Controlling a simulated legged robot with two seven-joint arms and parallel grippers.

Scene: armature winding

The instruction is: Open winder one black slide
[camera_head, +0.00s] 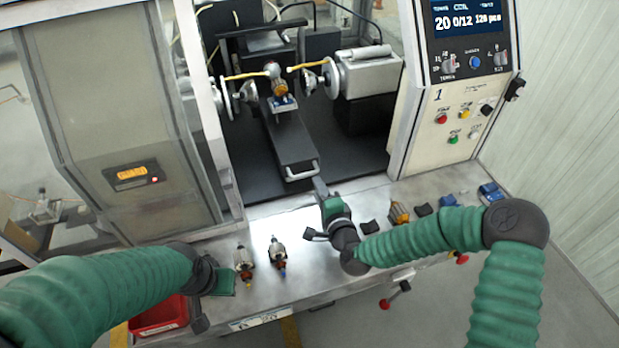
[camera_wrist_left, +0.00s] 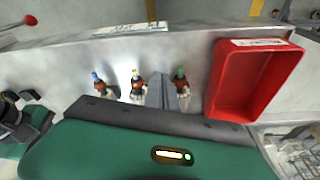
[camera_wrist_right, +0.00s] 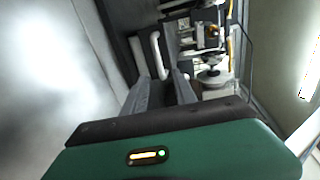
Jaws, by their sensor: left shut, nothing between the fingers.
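The black slide (camera_head: 288,145) of winder one lies inside the open machine bay, with a pale bar handle (camera_head: 302,172) on its near end. My right gripper (camera_head: 318,185) is just in front of the handle, at the bay's front edge. In the right wrist view the fingers (camera_wrist_right: 163,82) are apart with nothing between them, and the handle (camera_wrist_right: 158,55) shows just beyond their tips, seemingly not gripped. My left gripper (camera_wrist_left: 160,82) is shut and empty over the near left of the table, beside armatures. Its fingertips are hard to see in the head view.
Armatures (camera_head: 278,255) stand on the metal table, with a red bin (camera_head: 160,318) at its near left. More small parts lie right of my right gripper, including an orange one (camera_head: 399,213). The control panel (camera_head: 462,115) stands at right; a glazed door (camera_head: 120,110) stands at left.

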